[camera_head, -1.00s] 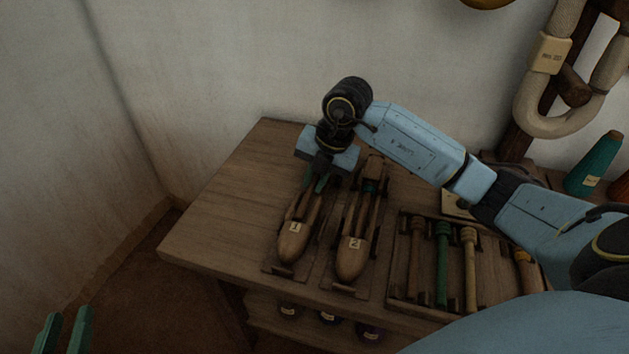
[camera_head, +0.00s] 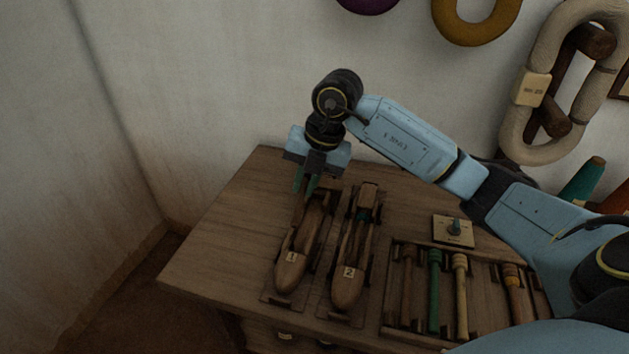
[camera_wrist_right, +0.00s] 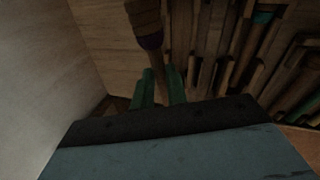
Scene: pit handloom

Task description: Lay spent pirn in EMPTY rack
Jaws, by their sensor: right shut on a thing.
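My right gripper (camera_head: 306,184) has green fingers and points down just above the far end of shuttle 1 (camera_head: 292,268). In the right wrist view its fingers (camera_wrist_right: 161,90) are shut on a wooden pirn (camera_wrist_right: 145,22) with a dark purplish band. In the head view the pirn cannot be made out. Shuttle 2 (camera_head: 347,287) lies beside shuttle 1 and shows a teal band inside. A wooden rack (camera_head: 386,318) at the right holds several pirns. No EMPTY label can be read. My left gripper is not in view.
In the rack lie a green pirn (camera_head: 434,290), a tan pirn (camera_head: 460,292) and an orange-banded pirn (camera_head: 513,292). The left part of the table (camera_head: 225,255) is clear. A wall stands behind.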

